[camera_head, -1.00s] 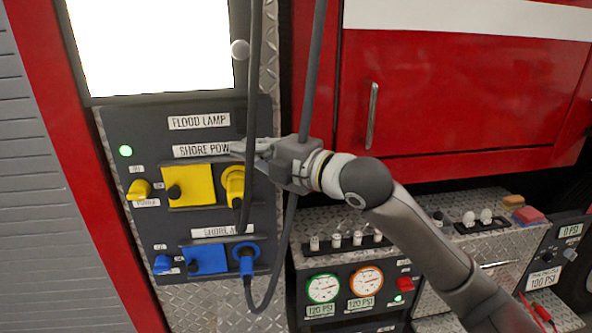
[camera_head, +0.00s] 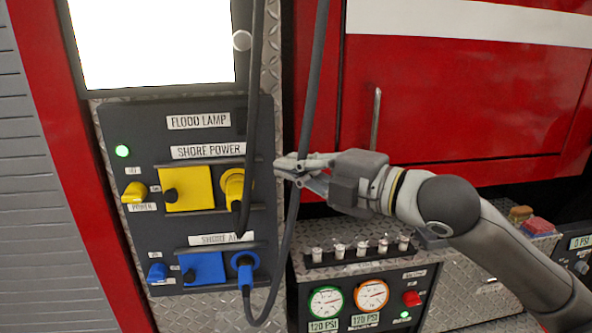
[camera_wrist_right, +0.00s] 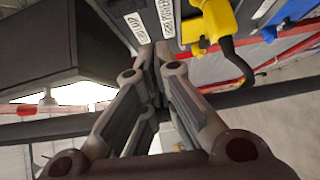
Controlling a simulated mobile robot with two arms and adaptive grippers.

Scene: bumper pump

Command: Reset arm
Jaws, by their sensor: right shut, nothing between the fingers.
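My right gripper (camera_head: 281,166) is shut and empty in the head view. Its fingertips are beside the dark hanging cable (camera_head: 301,150), close to the right edge of the black control panel (camera_head: 133,235); I cannot tell if they touch the cable. The shut fingers also show in the right wrist view (camera_wrist_right: 152,52). My left gripper is not in view. The panel has a yellow shore power socket with a yellow plug (camera_head: 233,187) in it, also seen in the right wrist view (camera_wrist_right: 212,22). Below it a blue plug (camera_head: 245,268) sits at the blue shore air outlet.
A bright flood lamp (camera_head: 150,42) is above the panel. A red cabinet door with a metal handle (camera_head: 376,118) is behind my arm. A gauge panel (camera_head: 347,299) with several switches stands below. Cables hang in front of the control panel.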

